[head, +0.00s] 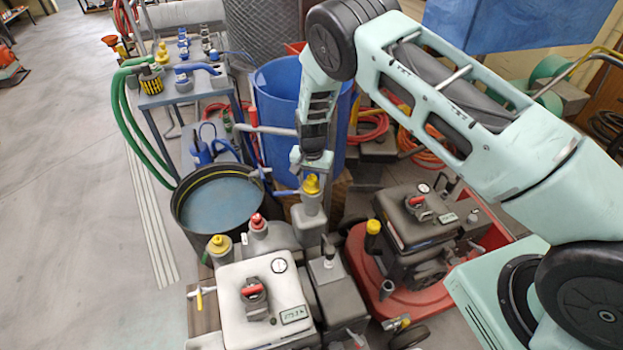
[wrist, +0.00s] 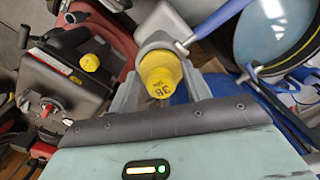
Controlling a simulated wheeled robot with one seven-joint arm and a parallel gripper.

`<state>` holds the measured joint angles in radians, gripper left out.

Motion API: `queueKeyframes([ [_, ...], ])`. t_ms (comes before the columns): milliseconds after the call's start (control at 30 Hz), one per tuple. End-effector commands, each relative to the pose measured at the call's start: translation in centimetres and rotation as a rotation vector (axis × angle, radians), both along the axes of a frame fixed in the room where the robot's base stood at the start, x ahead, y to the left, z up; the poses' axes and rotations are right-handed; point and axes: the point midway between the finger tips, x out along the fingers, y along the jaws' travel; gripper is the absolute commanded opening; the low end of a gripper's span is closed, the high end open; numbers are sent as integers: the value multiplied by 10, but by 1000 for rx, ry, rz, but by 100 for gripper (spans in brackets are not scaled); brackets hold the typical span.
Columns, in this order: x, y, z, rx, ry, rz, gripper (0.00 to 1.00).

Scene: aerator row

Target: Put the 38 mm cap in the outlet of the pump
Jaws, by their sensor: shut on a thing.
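A yellow cap (wrist: 160,72) sits between the fingers of my gripper (wrist: 162,82) in the wrist view, with a marking like "38" upside down on it. My gripper is shut on it. In the head view the yellow cap (head: 311,185) shows just under my gripper (head: 312,170), above the grey upright outlet (head: 309,207) of the pale pump (head: 262,310). The cap looks upright and close to the outlet's top. I cannot tell whether it is seated in it. A grey round rim (wrist: 155,40) shows behind the cap in the wrist view.
Beside it, a red cap (head: 257,220) and another yellow cap (head: 219,243) top grey fittings. A dark pump (head: 415,215) on a red base stands right, with a yellow cap (head: 373,227). A round tank (head: 220,200) and blue barrel (head: 275,90) stand behind. Floor at left is clear.

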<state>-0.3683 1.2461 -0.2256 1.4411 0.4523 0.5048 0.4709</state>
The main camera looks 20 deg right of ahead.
Motion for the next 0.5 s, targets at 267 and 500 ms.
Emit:
queueKeyframes([
  [267, 0, 0, -5, 0, 0, 0, 65],
  [500, 0, 0, -5, 0, 0, 0, 74],
])
